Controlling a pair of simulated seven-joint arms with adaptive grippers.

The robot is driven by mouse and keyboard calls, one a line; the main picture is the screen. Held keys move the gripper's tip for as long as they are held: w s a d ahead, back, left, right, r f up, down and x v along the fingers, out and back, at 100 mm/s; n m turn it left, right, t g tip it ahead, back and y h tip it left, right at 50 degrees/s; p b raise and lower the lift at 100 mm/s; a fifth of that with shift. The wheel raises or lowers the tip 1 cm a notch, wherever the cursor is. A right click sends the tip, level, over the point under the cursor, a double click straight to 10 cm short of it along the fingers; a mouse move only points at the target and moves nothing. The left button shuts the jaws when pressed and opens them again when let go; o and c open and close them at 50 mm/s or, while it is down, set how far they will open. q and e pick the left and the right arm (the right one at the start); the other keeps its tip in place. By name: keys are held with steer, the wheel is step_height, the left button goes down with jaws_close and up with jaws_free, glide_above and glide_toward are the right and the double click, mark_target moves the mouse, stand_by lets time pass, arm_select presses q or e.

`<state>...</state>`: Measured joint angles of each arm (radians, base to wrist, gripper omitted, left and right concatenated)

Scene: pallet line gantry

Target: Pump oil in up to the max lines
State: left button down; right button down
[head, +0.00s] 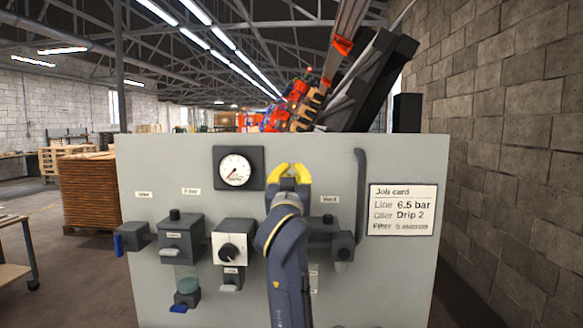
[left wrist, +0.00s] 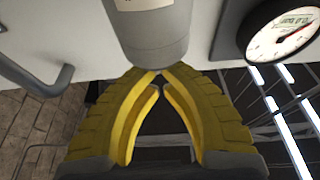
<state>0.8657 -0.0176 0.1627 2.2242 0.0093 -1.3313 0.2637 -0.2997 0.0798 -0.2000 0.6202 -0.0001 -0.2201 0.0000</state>
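My left gripper (head: 290,172) is in front of the upper middle of the grey panel (head: 140,170), right of the round gauge (head: 235,170). Its yellow fingers nearly meet at the tips in the left wrist view (left wrist: 160,76), with nothing visible between them. A grey cylinder with a pale label (left wrist: 155,35) is just beyond the fingertips; contact is unclear. My left arm hides part of the panel's middle in the head view. A clear bowl (head: 187,278) hangs under the filter block (head: 181,238). No max lines can be made out. My right gripper is out of view.
A knob block (head: 232,243) and a blue-handled valve (head: 132,238) are on the panel's left. A bent pipe (head: 360,200) runs down at right beside the job card (head: 402,210), which reads "Line 6.5 bar" and "Drip 2". A brick wall (head: 510,150) stands far right.

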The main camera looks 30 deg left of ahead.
arm_select(q)
steer(key=shift+f, duration=0.1)
stand_by(0.3)
steer(key=shift+f, duration=1.15)
steer(key=shift+r, duration=0.1)
steer(key=r, duration=0.4)
steer(key=shift+s+d+r, duration=0.15)
steer(key=shift+s+d, duration=0.05)
steer(key=shift+s, duration=0.1)
steer(key=v, duration=0.9)
steer(key=shift+s, duration=0.2)
steer(key=shift+d, duration=0.1)
